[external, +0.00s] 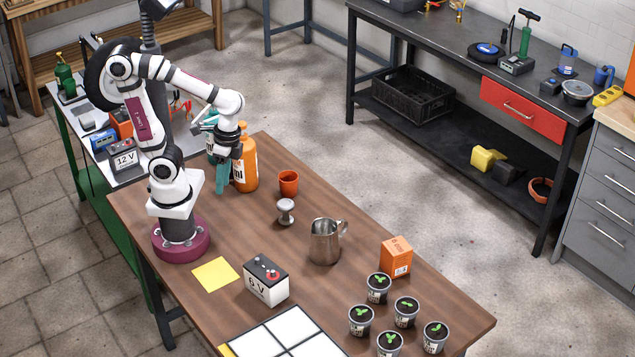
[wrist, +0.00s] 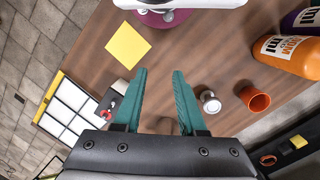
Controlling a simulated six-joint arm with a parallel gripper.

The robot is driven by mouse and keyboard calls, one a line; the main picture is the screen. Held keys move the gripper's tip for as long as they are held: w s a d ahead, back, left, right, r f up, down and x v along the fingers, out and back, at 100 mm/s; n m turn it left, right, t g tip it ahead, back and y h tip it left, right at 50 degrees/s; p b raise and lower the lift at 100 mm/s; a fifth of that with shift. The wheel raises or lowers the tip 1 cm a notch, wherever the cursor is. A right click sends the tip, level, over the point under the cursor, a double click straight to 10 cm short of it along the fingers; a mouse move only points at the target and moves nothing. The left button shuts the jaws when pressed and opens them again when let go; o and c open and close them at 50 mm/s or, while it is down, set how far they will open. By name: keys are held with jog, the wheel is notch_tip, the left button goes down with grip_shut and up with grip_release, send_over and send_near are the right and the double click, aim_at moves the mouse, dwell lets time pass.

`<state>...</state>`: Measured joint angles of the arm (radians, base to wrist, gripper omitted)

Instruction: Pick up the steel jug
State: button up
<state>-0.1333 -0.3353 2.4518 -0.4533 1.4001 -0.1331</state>
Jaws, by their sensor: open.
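The steel jug (external: 324,243) stands upright on the wooden workbench, its handle toward the upper right. In the wrist view I cannot make it out clearly; the gripper body hides the area below the fingers. My gripper (external: 222,186) has teal fingers that point down, beside the orange bottle and well to the upper left of the jug. In the wrist view my gripper (wrist: 159,73) is open, with only bare wood showing between the fingertips. It is apart from the jug.
The orange bottle (external: 245,165), orange cup (external: 288,183) and grey knob-shaped object (external: 286,211) stand between gripper and jug or near that line. A battery (external: 266,281), orange box (external: 396,257) and several potted seedlings (external: 378,288) surround the jug's front side. A yellow sheet (external: 215,274) lies flat.

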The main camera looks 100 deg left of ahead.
jog(key=w+f+n+t+h, duration=0.1)
jog(key=w+f+n+h, duration=0.2)
jog(key=w+n+h, duration=0.65)
jog(key=w+a+f+n+t, duration=0.5)
jog(key=w+a+n, duration=0.2)
jog(key=n, duration=0.3)
jog(key=w+a+f+n+t, duration=0.45)
jog(key=w+a+n, duration=0.25)
jog(key=n, duration=0.2)
jog(key=shift+t+y, duration=0.25)
jog(key=shift+t, duration=0.1)
jog(key=x, duration=1.5)
jog(key=shift+w+a+f, duration=0.15)
jog(key=shift+w, duration=0.05)
grip_shut()
